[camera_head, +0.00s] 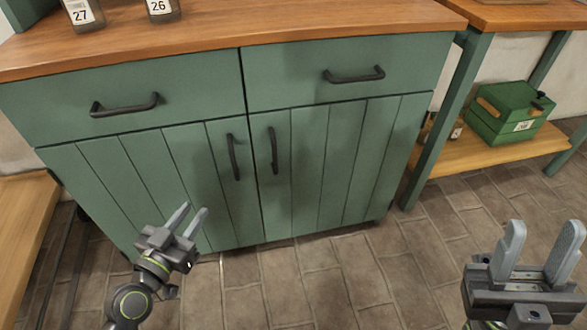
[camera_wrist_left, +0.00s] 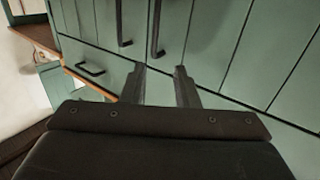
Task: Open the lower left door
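The lower left door (camera_head: 163,165) is green with vertical planks and is shut. Its dark upright bar handle (camera_head: 233,157) sits near its right edge. My left gripper (camera_head: 195,208) is open and empty, in front of the door's lower part, below and left of the handle. In the left wrist view its two fingers (camera_wrist_left: 160,75) are apart with nothing between them. Two bar handles show beyond them, the nearer-looking one (camera_wrist_left: 157,28) at the top middle; I cannot tell for sure which door each belongs to. My right gripper (camera_head: 545,224) is open and empty at the lower right.
The lower right door (camera_head: 335,160) with its own handle (camera_head: 273,150) is shut. Two shut drawers, left (camera_head: 190,98) and right (camera_head: 300,75), are above under a wooden top (camera_head: 250,20). A shelf table with a green box (camera_head: 508,112) stands right. The brick floor ahead is clear.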

